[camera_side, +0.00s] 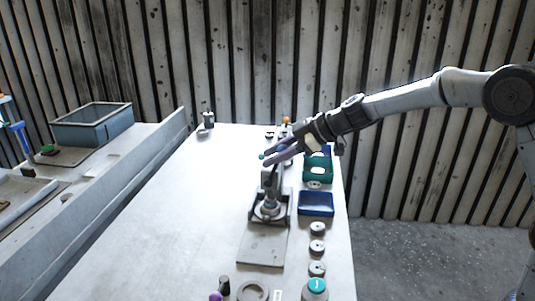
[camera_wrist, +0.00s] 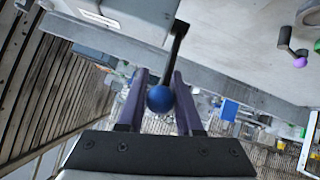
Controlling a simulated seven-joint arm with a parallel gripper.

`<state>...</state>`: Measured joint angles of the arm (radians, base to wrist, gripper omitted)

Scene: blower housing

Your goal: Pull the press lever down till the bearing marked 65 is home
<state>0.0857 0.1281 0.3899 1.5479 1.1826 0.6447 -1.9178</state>
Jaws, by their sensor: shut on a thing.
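The press (camera_side: 270,205) stands on a grey plate on the white table, with a round metal part low in its frame. I cannot read a 65 on it or on any other part. My gripper (camera_side: 276,155) is above the press, reaching in from the right. In the wrist view the blue ball knob (camera_wrist: 160,98) sits between the two purple fingers of my gripper (camera_wrist: 161,92), which are shut on it. The dark lever (camera_wrist: 177,45) runs from the knob up to the grey press body (camera_wrist: 120,18). My fingers partly hide the lever in the side view.
A green bin (camera_side: 317,170) and a blue tray (camera_side: 316,204) stand right of the press. Several grey discs (camera_side: 317,247) line the table's right side. A crank with a purple knob (camera_wrist: 300,62) shows in the wrist view. The table's left part is clear.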

